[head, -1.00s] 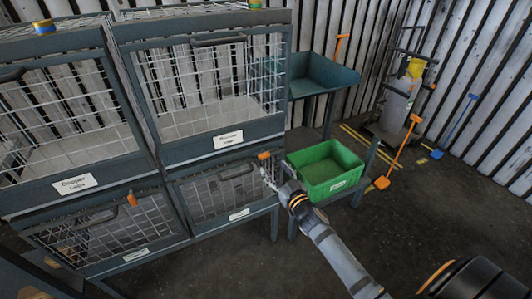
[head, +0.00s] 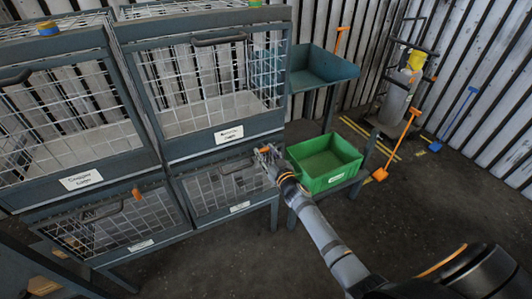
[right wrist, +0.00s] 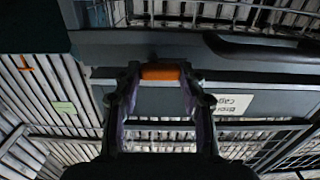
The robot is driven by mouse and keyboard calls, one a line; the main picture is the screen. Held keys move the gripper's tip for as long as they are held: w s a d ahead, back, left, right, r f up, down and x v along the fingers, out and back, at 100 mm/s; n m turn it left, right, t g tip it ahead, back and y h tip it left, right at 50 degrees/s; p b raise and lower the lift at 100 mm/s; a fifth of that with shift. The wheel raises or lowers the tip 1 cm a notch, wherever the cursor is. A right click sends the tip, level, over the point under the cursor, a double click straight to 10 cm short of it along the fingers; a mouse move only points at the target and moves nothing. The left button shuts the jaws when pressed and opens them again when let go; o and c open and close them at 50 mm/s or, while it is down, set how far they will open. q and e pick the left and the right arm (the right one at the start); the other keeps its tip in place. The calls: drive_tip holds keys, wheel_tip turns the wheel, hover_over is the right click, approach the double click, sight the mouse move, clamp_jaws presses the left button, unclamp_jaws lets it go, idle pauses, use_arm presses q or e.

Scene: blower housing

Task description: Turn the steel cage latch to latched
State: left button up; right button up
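Four-sided wire cages in dark frames stand in two rows; the lower right cage (head: 215,190) has an orange latch handle (head: 268,149) at its top right corner. The handle lies roughly level in the right wrist view (right wrist: 160,72). Its label is upside down there and too blurred to read surely. My right gripper (head: 267,158) is at this handle. In the right wrist view its two fingers (right wrist: 160,78) stand apart, one at each end of the handle; contact cannot be made out. My left gripper is not in view.
An orange shovel (head: 381,174) and a trolley (head: 395,105) stand further back. Floor in front is clear.

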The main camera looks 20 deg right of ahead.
drive_tip(key=c, duration=0.4)
drive_tip(key=shift+n, duration=0.3)
drive_tip(key=n, duration=0.3)
drive_tip(key=shift+f+n, duration=0.15)
drive_tip(key=shift+n, duration=0.25)
drive_tip(key=shift+d+f+n+b, duration=0.15)
drive_tip(key=shift+n+b, duration=0.2)
drive_tip(key=shift+n, duration=1.9)
drive_tip(key=shift+f+n+b, duration=0.15)
drive_tip(key=shift+n+b, duration=0.25)
drive_tip(key=shift+n, duration=1.8)
drive_tip(key=shift+d+f+n+b, duration=0.15)
drive_tip(key=shift+n+b, duration=0.2)
drive_tip(key=shift+n, duration=1.9)
